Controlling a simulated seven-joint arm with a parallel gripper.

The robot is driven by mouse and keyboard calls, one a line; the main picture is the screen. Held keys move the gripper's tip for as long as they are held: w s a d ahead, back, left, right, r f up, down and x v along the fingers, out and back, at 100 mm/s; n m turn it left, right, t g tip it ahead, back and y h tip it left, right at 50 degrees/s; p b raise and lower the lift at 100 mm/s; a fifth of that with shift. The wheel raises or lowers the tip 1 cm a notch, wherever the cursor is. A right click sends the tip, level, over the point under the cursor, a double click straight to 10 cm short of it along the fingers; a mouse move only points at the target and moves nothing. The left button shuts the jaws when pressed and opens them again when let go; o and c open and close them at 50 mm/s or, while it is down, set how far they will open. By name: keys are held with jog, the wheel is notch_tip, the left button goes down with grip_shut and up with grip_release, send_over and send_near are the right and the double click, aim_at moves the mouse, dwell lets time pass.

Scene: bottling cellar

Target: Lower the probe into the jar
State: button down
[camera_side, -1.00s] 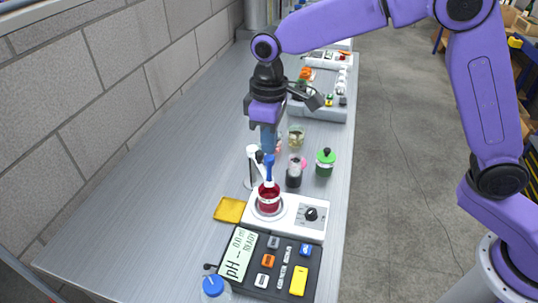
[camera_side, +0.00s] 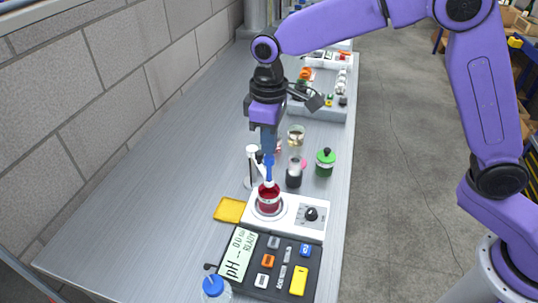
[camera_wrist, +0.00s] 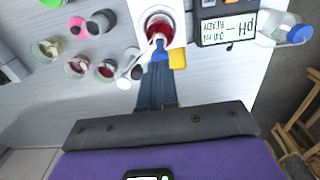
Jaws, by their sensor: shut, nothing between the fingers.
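My gripper (camera_side: 268,152) is shut and empty, pointing down above the jar; its fingers also show in the wrist view (camera_wrist: 156,92). The blue-topped probe (camera_side: 268,173) stands roughly upright right below the fingertips, with its lower end at the mouth of the jar. Its blue top also shows in the wrist view (camera_wrist: 161,50). I cannot tell whether the fingertips touch it, or how deep its tip is. The jar (camera_side: 268,198) of red liquid sits on the round plate of a white stirrer (camera_side: 311,232); it also shows in the wrist view (camera_wrist: 158,27).
A white post (camera_side: 251,168) with a dark clip stands close behind the jar. A dark jar (camera_side: 293,176) and green jar (camera_side: 325,162) stand behind right.

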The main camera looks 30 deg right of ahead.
aim_at(269, 157)
jog(key=shift+f, duration=2.9)
jog(key=shift+r, duration=3.05)
jog(key=shift+s, duration=0.1)
jog(key=s+d+n, duration=0.1)
jog(key=s+d, duration=1)
jog(key=s, duration=0.3)
jog(key=s+d+n, duration=0.2)
jog(key=s+d, duration=0.9)
jog(key=s, duration=0.3)
jog(key=shift+d+r+n, duration=0.15)
jog(key=shift+n, duration=0.15)
